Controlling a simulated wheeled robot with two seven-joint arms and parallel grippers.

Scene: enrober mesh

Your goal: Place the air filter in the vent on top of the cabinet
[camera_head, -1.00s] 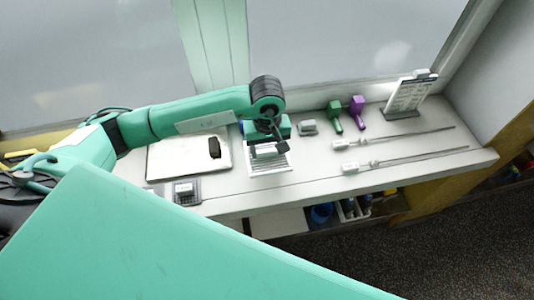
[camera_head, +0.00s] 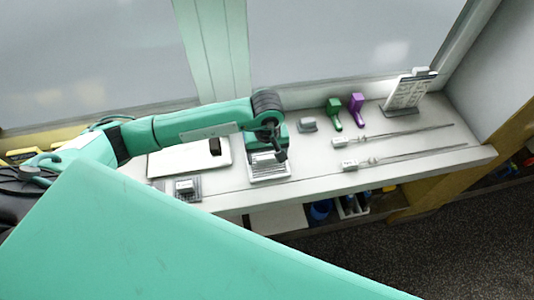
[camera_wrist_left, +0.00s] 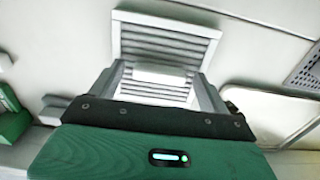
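The slatted white vent (camera_head: 268,178) is on the light cabinet top, below my left gripper (camera_head: 276,152). In the left wrist view the slatted frame (camera_wrist_left: 165,40) lies just beyond the fingers. The air filter appears there as a white block (camera_wrist_left: 160,73) with grey slats below it, between the fingertips of my left gripper (camera_wrist_left: 160,78). The block fills most of the gap and the fingers look closed on it. The filter overlaps the slatted frame in this view; whether it is seated or above it, I cannot tell. My right gripper is not in view.
A white board with a dark block (camera_head: 214,147) and a small grey tray (camera_head: 187,189) lie to the left. A grey block (camera_head: 308,125), green tool (camera_head: 334,112), purple tool (camera_head: 356,109), two thin rods and a standing panel (camera_head: 408,90) are on the right.

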